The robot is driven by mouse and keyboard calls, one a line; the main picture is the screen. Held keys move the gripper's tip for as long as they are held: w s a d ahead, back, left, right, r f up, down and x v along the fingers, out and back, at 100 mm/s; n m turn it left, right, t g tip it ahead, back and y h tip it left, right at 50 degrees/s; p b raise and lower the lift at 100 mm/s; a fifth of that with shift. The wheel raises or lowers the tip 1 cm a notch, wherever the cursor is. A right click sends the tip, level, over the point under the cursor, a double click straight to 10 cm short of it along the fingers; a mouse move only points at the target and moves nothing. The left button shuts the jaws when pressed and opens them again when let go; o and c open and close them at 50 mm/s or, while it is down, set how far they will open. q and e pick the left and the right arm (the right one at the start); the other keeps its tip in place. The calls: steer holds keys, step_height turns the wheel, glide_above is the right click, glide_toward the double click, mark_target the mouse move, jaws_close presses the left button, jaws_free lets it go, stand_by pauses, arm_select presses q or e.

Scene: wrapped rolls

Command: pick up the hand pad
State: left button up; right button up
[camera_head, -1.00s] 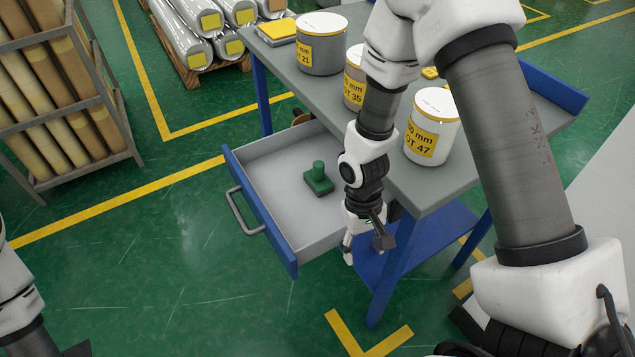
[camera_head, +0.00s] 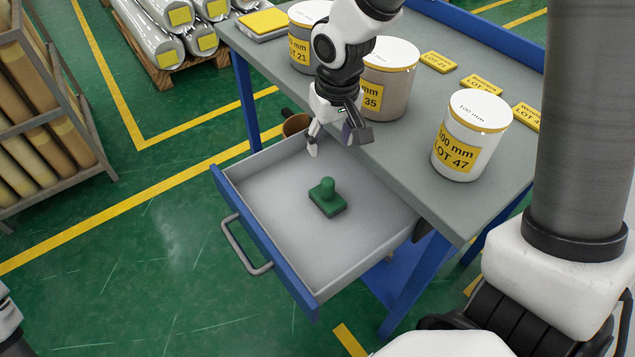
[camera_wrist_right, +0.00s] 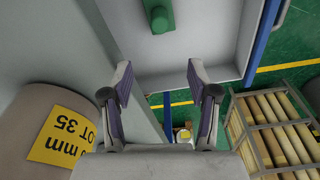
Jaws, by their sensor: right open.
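The hand pad (camera_head: 327,198) is a green block with a rounded knob on top. It lies in the open grey drawer (camera_head: 262,213), near the middle of its floor. In the right wrist view the pad (camera_wrist_right: 158,14) shows at the top edge, partly cut off. My right gripper (camera_head: 334,143) is open and empty, above the drawer's back edge beside the table top, apart from the pad. Its two spread fingers (camera_wrist_right: 160,82) also show in the right wrist view, with nothing between them. Of my left arm only a white piece shows at the left edge; its gripper is out of view.
The drawer has a blue front with a handle (camera_head: 246,246). A brown mug-like thing (camera_head: 295,125) is behind the drawer.

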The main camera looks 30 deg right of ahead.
mark_target(328, 181)
step_height(328, 181, down, 11)
steer(key=b, duration=0.3)
steer(key=f, duration=0.1)
steer(key=f+b, duration=0.1)
steer(key=f, duration=0.2)
steer(key=shift+w+f, duration=0.25)
steer(key=shift+w, duration=0.15)
steer(key=shift+s+r, duration=0.1)
steer(key=shift+r, duration=0.05)
steer(key=shift+c, duration=0.4)
jaws_close()
